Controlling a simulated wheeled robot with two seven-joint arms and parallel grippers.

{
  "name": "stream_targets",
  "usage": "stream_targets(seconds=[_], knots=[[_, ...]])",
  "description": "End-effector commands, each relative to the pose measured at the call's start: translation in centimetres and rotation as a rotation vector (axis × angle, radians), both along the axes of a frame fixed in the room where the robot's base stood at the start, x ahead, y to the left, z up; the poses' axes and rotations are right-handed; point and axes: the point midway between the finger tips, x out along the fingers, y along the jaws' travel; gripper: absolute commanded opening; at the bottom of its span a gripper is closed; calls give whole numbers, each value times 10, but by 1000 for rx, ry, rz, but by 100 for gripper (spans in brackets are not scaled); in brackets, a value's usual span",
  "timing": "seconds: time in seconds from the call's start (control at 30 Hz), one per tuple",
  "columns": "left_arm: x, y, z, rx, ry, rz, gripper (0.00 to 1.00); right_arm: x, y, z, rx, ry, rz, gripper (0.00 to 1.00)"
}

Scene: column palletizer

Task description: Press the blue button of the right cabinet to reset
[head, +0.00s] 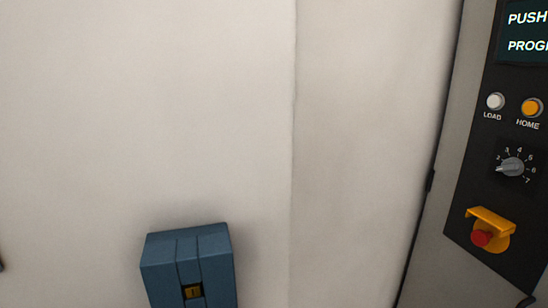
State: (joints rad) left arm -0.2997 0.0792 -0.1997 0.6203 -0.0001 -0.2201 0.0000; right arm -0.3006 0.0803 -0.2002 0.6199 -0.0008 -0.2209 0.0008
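A black control panel (470,206) stands at the right edge, on a pale cabinet, cut off by the frame. It carries a white LOAD button (495,101), an orange HOME button (531,107), a grey rotary knob (512,167) and a red stop button (482,238) under a yellow guard (492,219). A dark screen (520,32) above shows cut-off text, "PUSH" and "PROG". No blue button shows in this view; I cannot tell if this is the right cabinet. Neither gripper is in view.
A blue-grey box (208,243) with a small yellow part (193,291) stands at the bottom, left of centre, in front of or on the pale wall (130,110). A vertical seam and a dark gap run between wall and panel.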

Motion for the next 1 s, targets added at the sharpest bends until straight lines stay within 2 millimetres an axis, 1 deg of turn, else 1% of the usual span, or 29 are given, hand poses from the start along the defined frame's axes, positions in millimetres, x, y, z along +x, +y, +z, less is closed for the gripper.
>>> stream_targets(seconds=[0.03, 0.1, 0.13, 1.0], knots=[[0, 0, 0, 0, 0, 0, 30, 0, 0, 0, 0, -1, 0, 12], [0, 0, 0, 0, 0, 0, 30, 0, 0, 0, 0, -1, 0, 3], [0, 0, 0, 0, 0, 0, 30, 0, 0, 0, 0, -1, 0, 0], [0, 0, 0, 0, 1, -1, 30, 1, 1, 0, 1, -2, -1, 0]])
